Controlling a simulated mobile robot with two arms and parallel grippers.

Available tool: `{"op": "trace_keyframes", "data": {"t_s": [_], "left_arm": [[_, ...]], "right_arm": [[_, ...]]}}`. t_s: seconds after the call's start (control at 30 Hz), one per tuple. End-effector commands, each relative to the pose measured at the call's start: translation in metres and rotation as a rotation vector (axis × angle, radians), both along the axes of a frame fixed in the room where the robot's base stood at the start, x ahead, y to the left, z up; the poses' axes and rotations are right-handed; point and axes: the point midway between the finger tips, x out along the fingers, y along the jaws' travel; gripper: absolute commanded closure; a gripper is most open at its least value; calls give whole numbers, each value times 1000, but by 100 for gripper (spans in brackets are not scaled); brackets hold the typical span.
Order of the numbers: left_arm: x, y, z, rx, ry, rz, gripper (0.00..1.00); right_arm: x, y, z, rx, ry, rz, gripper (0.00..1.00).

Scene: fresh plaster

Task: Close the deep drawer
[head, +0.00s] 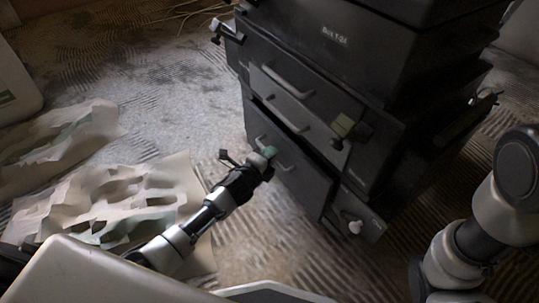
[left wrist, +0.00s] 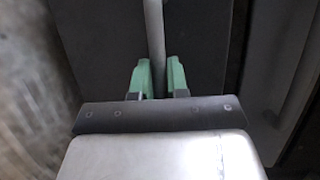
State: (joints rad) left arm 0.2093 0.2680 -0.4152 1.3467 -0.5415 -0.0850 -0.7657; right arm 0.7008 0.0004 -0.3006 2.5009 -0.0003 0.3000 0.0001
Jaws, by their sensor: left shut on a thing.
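The dark tool chest stands at the centre right in the head view. Its deep drawer (head: 305,192) is the tall lower front. A dark gap shows along the drawer's upper edge, so it seems to stand a little out; how far is hard to tell. My left gripper (head: 268,153) is at this front, shut on the grey bar handle. In the left wrist view the green fingertips (left wrist: 158,76) sit on either side of the handle (left wrist: 154,35), against the dark drawer front (left wrist: 200,40). My right arm shows at the right; its gripper is out of view.
Upper drawers with bar handles (head: 287,80) sit above. Crumpled sheets (head: 120,195) lie on the floor at left. The floor beyond them is mostly clear.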

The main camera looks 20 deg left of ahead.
Motion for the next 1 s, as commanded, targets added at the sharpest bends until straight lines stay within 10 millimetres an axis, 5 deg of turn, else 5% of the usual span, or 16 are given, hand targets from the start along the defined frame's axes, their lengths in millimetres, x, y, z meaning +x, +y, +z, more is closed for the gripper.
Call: {"op": "trace_keyframes", "data": {"t_s": [0.3,0.57,0.6,0.73,1.0], "left_arm": [[27,-21,-1,1,1,1,100],[28,-22,0,0,0,0,100],[28,-22,0,0,0,0,79],[28,-22,1,0,-1,0,61],[29,-23,4,-3,-6,-2,61]], "right_arm": [[0,0,-7,0,0,0,61],[0,0,-6,0,1,0,61],[0,0,-6,0,1,0,61],[0,0,-6,0,1,0,61],[1,0,-6,0,1,-1,61]]}}
